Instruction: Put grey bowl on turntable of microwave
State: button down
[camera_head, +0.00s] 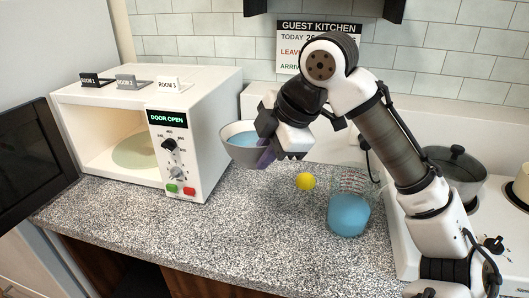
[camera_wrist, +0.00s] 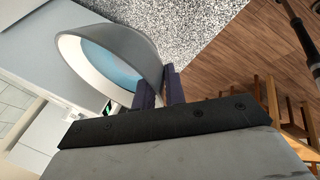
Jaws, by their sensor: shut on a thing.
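The grey bowl (camera_head: 238,143) has a light blue inside and hangs above the counter, right of the microwave. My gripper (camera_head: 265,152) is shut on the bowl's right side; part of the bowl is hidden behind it. In the wrist view the bowl (camera_wrist: 115,55) is tilted in the picture, its wall at the purple fingers of my gripper (camera_wrist: 160,92). The white microwave (camera_head: 205,115) stands at the left with its dark door (camera_head: 28,165) swung open. Its display reads DOOR OPEN. The pale green turntable (camera_head: 135,152) shows inside, with nothing on it.
A yellow ball (camera_head: 306,181) and a glass jug of blue liquid (camera_head: 348,213) stand on the speckled counter (camera_head: 240,225) below my arm. A lidded pot (camera_head: 455,172) sits on the white stove at the right. Small room signs (camera_head: 126,80) stand atop the microwave. The counter before the microwave is clear.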

dwell(0.3)
jog(key=shift+f+b, duration=0.35)
jog(key=shift+b, duration=0.05)
jog(key=shift+w+d+r+p, duration=0.1)
jog(key=shift+r+p, duration=0.1)
jog(key=shift+p, duration=0.25)
